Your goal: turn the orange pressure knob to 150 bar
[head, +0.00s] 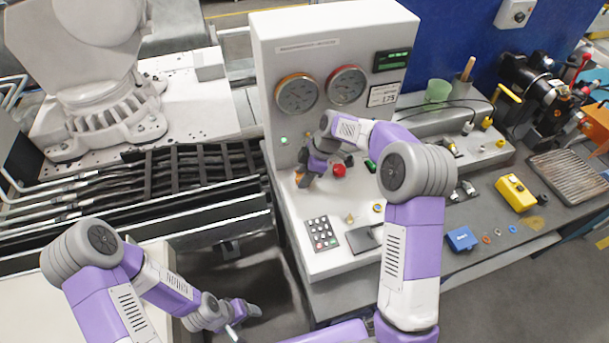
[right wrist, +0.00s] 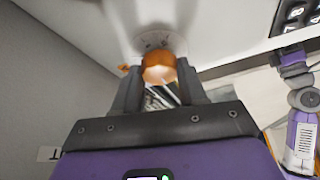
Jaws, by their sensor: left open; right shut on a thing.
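The orange pressure knob (right wrist: 158,68) sits on a round dial plate (right wrist: 152,40) on the light panel in the right wrist view. My right gripper (right wrist: 160,85) has one finger on each side of the knob and is shut on it. In the head view my right gripper (head: 302,176) is at the panel's left side, and a bit of orange knob (head: 299,179) shows there; the rest is hidden. A green-digit display (head: 392,60) is at the panel's upper right; its digits are too small to read. My left gripper (head: 240,312) is low, away from the panel, and open.
Two round gauges, orange-rimmed (head: 296,93) and red-rimmed (head: 346,86), sit above the knob. A red button (head: 339,170) is close to the right of my right gripper. A keypad (head: 322,233) lies below. A bench with tools is to the right.

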